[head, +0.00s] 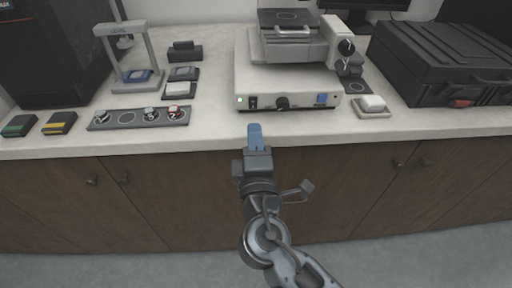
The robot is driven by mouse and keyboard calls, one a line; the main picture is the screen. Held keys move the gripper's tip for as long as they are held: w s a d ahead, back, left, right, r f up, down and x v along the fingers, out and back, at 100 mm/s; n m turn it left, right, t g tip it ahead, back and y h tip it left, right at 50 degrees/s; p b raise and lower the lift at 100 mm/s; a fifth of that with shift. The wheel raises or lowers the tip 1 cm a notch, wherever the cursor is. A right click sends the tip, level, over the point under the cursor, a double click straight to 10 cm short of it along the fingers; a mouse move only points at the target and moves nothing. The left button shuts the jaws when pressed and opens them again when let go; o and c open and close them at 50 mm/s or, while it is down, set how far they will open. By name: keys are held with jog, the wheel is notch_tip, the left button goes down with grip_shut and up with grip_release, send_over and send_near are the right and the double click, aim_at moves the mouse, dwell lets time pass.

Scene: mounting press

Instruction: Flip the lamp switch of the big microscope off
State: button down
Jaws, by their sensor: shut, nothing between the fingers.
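The big microscope (285,81) stands on the counter at the back middle, with a pale, wide base. Its front panel has a small black switch (252,102) at the left, beside a glowing green light (240,101). A black knob (282,103) is right of the switch, and a blue square (321,99) is farther right. The switch is too small to tell which way it is tipped. My gripper (255,129) has blue fingers, shut and empty. It points toward the panel from in front of the counter edge, just below the switch in the picture, apart from it.
The counter between gripper and panel is clear.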

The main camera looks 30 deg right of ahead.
aim_at(252, 101)
jog(key=p+x, duration=0.1)
jog(key=x, duration=0.6)
jog(key=shift+d, duration=0.1)
